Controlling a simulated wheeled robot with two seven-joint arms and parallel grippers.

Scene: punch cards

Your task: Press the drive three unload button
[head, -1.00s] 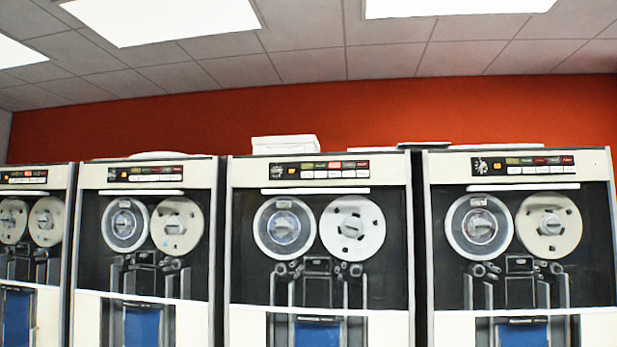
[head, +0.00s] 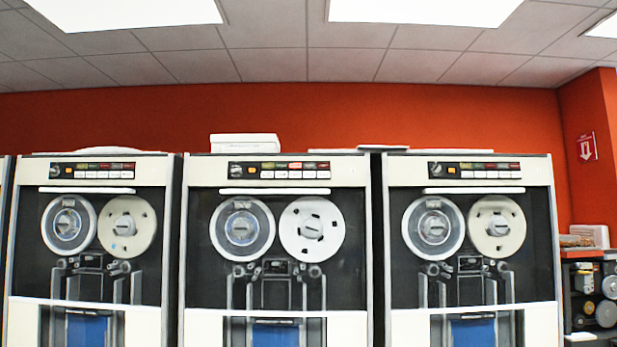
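Three tape drives show almost whole in the head view: a left one (head: 150,172), a middle one (head: 350,172) and a right one (head: 538,172). Each has a strip of small coloured lights and white buttons near its top: the left panel (head: 93,171), the middle panel (head: 279,171) and the right panel (head: 475,171). The labels are too small to read, so I cannot tell which drive is number three or which button is unload. A red light is lit on the middle panel. Neither gripper is in view.
A sliver of another cabinet (head: 4,230) shows at the left edge. A white box (head: 245,143) lies on the middle drive. A shelf with reels (head: 606,313) stands at far right before a red wall (head: 400,110). The floor is out of view.

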